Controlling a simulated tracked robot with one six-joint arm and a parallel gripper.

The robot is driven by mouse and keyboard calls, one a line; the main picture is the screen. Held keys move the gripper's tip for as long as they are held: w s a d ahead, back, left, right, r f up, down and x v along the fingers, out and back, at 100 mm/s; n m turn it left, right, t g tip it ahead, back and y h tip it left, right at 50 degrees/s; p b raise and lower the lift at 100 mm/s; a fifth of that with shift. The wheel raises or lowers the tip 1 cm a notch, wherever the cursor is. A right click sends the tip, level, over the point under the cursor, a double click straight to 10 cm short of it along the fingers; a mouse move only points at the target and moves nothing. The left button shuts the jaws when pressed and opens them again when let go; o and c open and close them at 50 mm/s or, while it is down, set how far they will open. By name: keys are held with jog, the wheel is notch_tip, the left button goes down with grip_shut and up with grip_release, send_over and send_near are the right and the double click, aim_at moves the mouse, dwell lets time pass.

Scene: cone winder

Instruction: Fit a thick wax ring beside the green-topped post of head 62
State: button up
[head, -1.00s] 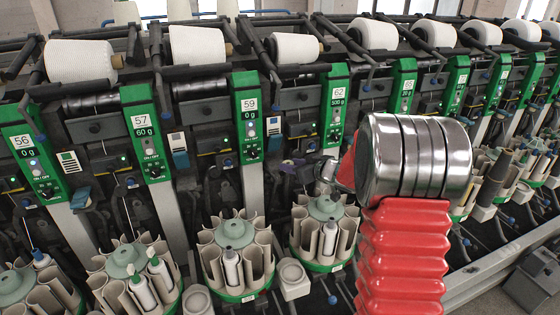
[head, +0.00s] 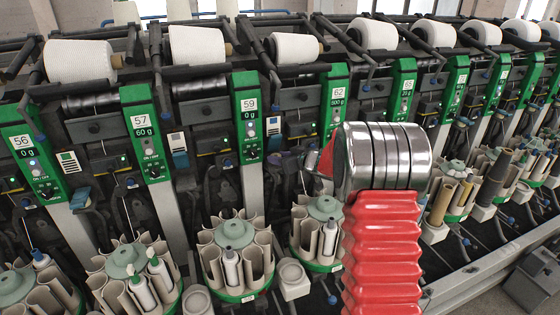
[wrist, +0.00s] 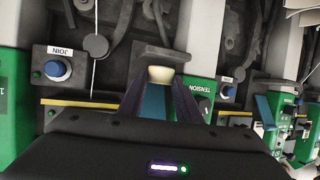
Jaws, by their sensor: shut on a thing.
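My gripper (wrist: 160,78) is shut on a cream wax ring (wrist: 160,74), pinched between the two dark fingertips in the wrist view. In the head view my red and silver arm reaches in front of head 62, whose green panel (head: 338,98) reads 62 and 500 g. The gripper is small and mostly hidden there, low and left of that panel. I cannot make out the green-topped post of head 62 in either view. The ring is held clear of any post I can see.
In the wrist view a blue JOIN button (wrist: 58,69), a dark round disc (wrist: 96,46) and a TENSION plate (wrist: 199,100) lie close around the fingers. In the head view the panel of head 59 (head: 249,117) and a bobbin magazine (head: 323,208) stand near my arm.

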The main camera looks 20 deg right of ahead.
jog(key=shift+s+f, duration=0.1)
jog(key=shift+f, duration=0.35)
jog(key=shift+f, duration=0.15)
jog(key=o, duration=1)
jog(key=shift+s+d+r, duration=0.1)
jog(key=shift+r, duration=0.1)
jog(key=v, duration=1.1)
jog(key=shift+s+r, duration=0.25)
jog(key=shift+s, duration=0.05)
